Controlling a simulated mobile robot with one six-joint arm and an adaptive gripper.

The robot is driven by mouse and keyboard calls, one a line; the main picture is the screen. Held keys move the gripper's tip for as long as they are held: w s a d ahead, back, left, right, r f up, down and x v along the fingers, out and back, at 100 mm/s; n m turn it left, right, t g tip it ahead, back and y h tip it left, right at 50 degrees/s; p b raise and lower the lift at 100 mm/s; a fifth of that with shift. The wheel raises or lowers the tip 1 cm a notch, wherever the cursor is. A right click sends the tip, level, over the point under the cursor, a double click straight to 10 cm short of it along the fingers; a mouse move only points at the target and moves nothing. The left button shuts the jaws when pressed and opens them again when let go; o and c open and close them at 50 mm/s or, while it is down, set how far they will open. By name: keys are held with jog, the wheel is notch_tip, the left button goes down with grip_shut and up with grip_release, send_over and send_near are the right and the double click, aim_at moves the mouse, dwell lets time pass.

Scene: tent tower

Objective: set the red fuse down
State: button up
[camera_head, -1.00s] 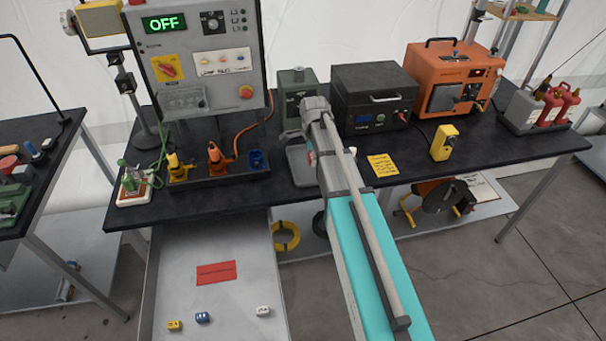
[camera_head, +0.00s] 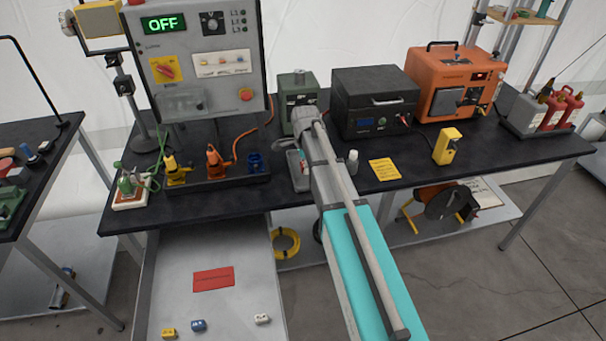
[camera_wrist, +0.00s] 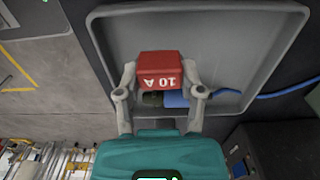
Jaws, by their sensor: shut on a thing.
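My gripper (camera_wrist: 160,88) is shut on the red fuse (camera_wrist: 160,64), which reads "10 A" in the wrist view. The fuse is between the two grey fingers, over the grey tray (camera_wrist: 235,25). I cannot tell whether it touches the tray floor. A blue object (camera_wrist: 176,99) with a blue cable and a dark object show behind the fuse, partly hidden. In the head view, my arm hides most of the gripper and tray; only a sliver of the tray (camera_head: 293,160) shows left of the arm.
A black box (camera_head: 375,103) and a green unit (camera_head: 298,90) stand behind the tray. A white bottle (camera_head: 352,162) and a yellow card (camera_head: 384,169) are right of my arm. A rack with yellow, orange and blue tools (camera_head: 222,180) is to the left.

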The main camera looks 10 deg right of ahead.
aim_at(304, 178)
jog(key=shift+a+f+b, duration=0.1)
jog(key=shift+f+b, duration=1.3)
jog(key=shift+f, duration=0.25)
jog(key=shift+f, duration=0.15)
jog(key=o, duration=0.9)
notch_tip(304, 178, up, 12)
jog(key=p, duration=1.2)
jog(key=shift+r, duration=0.2)
